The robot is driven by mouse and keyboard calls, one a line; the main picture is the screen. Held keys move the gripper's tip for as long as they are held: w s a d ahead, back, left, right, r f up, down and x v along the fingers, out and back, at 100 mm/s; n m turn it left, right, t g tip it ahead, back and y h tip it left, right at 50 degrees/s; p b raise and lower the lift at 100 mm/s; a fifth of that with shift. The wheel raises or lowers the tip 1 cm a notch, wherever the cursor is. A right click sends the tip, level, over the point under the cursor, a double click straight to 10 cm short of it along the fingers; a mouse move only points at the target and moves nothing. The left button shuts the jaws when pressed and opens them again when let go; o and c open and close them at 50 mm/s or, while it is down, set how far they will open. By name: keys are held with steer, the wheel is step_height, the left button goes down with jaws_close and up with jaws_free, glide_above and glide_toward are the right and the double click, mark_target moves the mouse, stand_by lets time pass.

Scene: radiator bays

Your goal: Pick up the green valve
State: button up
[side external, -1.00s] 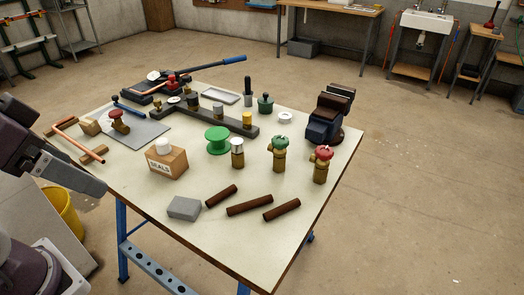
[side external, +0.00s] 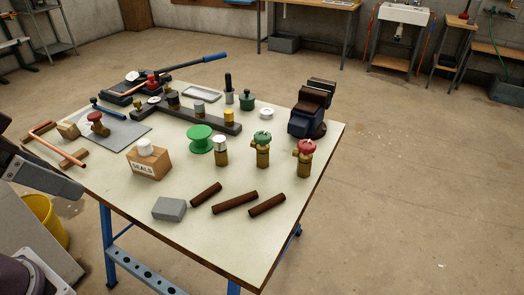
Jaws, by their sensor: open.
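The green valve (side external: 263,153) stands upright on the bench, right of centre, with a brass body and a green handwheel on top. A similar brass valve with a red handwheel (side external: 305,157) stands close on its right. A brass valve with a white top (side external: 221,150) stands on its left. My gripper (side external: 72,187) shows only partly at the left edge of the picture, above the bench's left side. It is open and far from the green valve, and nothing shows in it.
A green spool (side external: 200,138), a SEALS box (side external: 149,163), a grey block (side external: 169,209) and rusty pipe pieces (side external: 235,202) lie around the valves. A dark vise (side external: 310,110) stands behind the red valve. The bench top (side external: 215,248) is clear at the front.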

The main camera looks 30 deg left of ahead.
steer(key=w+d+t, duration=0.1)
steer(key=w+d, duration=0.1)
steer(key=w, duration=0.8)
steer(key=t, duration=0.4)
glide_above(258, 145)
steer(key=s+a, duration=0.1)
steer(key=s, duration=0.9)
step_height(258, 145, down, 10)
steer(key=w+f+t, duration=0.1)
steer(key=w+f, duration=0.2)
steer(key=f, duration=0.1)
steer(key=w+f+t, duration=0.1)
steer(key=w+f, duration=0.3)
steer(key=w+d+f+t, duration=0.1)
steer(key=w+f, duration=0.2)
steer(key=f, duration=0.1)
steer(key=shift+w+f, duration=0.2)
steer(key=shift+w, duration=0.05)
jaws_close()
